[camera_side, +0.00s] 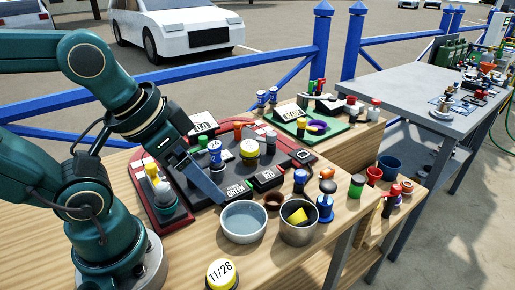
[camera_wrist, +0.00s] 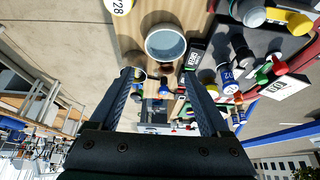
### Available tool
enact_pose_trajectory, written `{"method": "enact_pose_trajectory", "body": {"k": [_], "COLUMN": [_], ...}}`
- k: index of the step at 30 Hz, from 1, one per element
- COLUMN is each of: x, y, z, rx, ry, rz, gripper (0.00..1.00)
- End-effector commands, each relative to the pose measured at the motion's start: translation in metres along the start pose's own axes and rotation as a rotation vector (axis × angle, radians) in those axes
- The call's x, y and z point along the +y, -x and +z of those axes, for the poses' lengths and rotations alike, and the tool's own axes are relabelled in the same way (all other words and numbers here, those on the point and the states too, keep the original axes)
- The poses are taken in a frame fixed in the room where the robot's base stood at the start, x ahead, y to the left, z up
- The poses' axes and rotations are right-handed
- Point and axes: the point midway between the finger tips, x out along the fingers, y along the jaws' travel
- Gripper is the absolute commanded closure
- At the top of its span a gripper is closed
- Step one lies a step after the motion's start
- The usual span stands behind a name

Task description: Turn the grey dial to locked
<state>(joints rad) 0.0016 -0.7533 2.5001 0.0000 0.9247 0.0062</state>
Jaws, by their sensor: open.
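My gripper (camera_side: 222,201) is low over the front part of the dark panel (camera_side: 212,175), just behind the pale blue bowl (camera_side: 243,236). In the wrist view my gripper (camera_wrist: 160,76) has its two fingers wide apart, with nothing held between them. A small grey knob (camera_side: 271,138) stands at the back right of the panel in the side view, apart from my gripper. I cannot tell if it is the grey dial, and no locked mark is readable. The near finger and arm hide part of the panel.
On the panel are a yellow-topped knob (camera_side: 249,150), a blue-topped knob (camera_side: 214,148) and labels for green and red.

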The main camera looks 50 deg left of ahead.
Motion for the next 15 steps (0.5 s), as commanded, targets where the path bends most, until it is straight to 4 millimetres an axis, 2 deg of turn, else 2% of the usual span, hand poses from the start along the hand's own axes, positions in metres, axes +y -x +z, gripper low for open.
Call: {"method": "enact_pose_trajectory", "body": {"k": [13,14,15], "x": [-0.0003,-0.0003,-0.0003], "y": [-0.0005,-0.0005,-0.0005], "z": [-0.0051,-0.0051,-0.0051], "rx": [0.022,0.022,0.022], "ry": [0.008,0.008,0.006], "rz": [-0.001,-0.001,-0.001], "gripper": [0.19,0.23,0.33]}}
